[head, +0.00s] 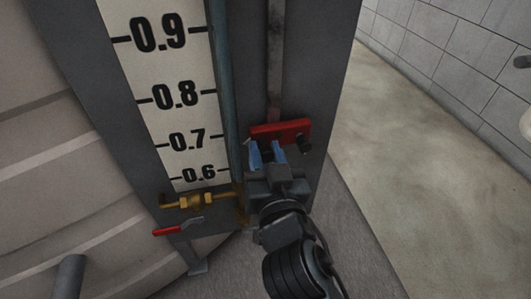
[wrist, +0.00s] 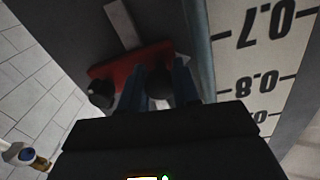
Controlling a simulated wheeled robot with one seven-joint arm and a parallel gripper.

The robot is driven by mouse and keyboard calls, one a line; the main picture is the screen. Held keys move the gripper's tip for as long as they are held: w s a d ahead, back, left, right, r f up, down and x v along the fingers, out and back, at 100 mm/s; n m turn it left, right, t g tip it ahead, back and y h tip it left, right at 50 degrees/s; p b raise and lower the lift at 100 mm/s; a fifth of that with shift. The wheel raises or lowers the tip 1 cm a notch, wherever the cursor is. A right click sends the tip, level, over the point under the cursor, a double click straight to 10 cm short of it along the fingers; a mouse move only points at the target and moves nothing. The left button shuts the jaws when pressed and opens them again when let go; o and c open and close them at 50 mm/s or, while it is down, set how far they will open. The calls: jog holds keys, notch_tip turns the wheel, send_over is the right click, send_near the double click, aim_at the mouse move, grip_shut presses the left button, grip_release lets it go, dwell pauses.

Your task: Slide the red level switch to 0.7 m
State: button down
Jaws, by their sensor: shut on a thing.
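The red level switch (head: 281,130) sits on a vertical rail beside the white scale (head: 170,75), close to the 0.7 mark; I cannot tell its exact reading. In the wrist view the red switch (wrist: 117,67) lies across the rail, with a black knob at its outer end. My gripper (head: 265,152) reaches it from below, its blue fingers shut on the switch. In the wrist view the fingers (wrist: 160,76) straddle a second dark knob, and they hide part of the red bar.
A brass valve (head: 196,201) with a red lever (head: 178,228) is at the scale's lower end, left of my gripper. A large pale tank (head: 50,140) stands on the left. Open concrete floor (head: 390,170) and a block wall lie to the right.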

jog(key=shift+f, duration=0.1)
jog(key=c, duration=0.8)
grip_release()
jog(key=v, duration=0.7)
jog(key=shift+s, duration=0.4)
jog(key=shift+d, duration=0.1)
